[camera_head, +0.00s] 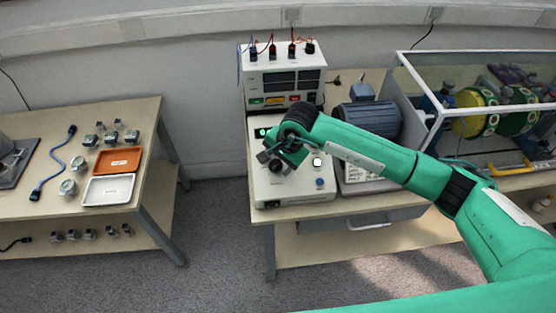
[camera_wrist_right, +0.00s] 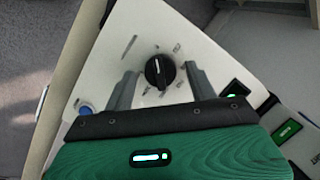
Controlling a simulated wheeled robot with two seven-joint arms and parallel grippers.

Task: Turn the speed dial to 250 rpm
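The speed dial (camera_wrist_right: 160,71) is a round black knob with a pale pointer line on the white control box, seen in the right wrist view. Its scale marks are too small to read. The control box (camera_head: 295,190) stands on the middle bench in the head view, where my gripper and arm mostly hide the dial. My right gripper (camera_head: 272,160) is over the box. In the right wrist view its two fingers (camera_wrist_right: 160,69) are apart, one on each side of the dial; I cannot tell whether they touch it. My left gripper is not in view.
The box also has a blue button (camera_head: 320,182) and a small green display (camera_head: 262,132). Behind it stands a power unit (camera_head: 283,78) with cables. A grey motor (camera_head: 368,112) and a clear-walled enclosure are at right. The left bench holds trays and sensors.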

